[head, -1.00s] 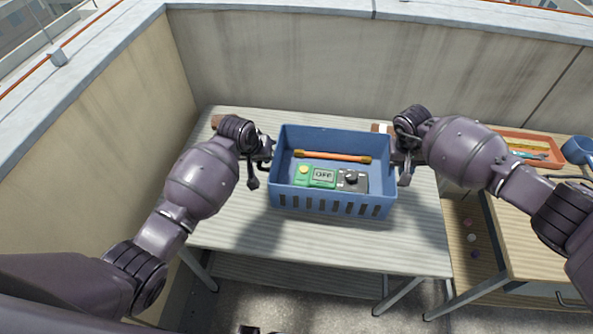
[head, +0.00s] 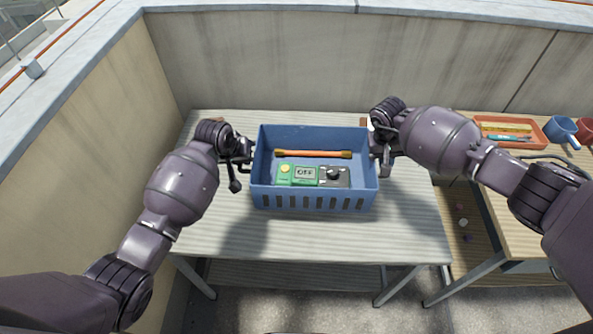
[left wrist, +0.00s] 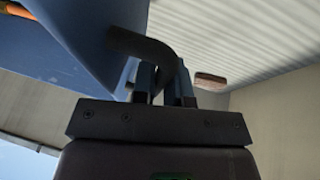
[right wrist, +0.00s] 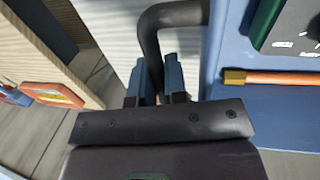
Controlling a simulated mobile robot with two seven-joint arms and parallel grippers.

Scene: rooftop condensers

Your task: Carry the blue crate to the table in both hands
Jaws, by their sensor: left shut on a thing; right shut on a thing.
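The blue crate (head: 313,200) is held level between my two grippers over the grey slatted table (head: 300,242). I cannot tell whether its bottom touches the table top. Inside it lie a green and grey meter marked OFF (head: 310,175) and an orange rod with brass ends (head: 312,154). My left gripper (head: 240,152) is shut on the crate's left handle, a dark bar seen in the left wrist view (left wrist: 145,45). My right gripper (head: 381,145) is shut on the right handle, a dark bar also in the right wrist view (right wrist: 150,45).
A concrete parapet wall (head: 260,65) runs behind and left of the table. The table's front strip is clear.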

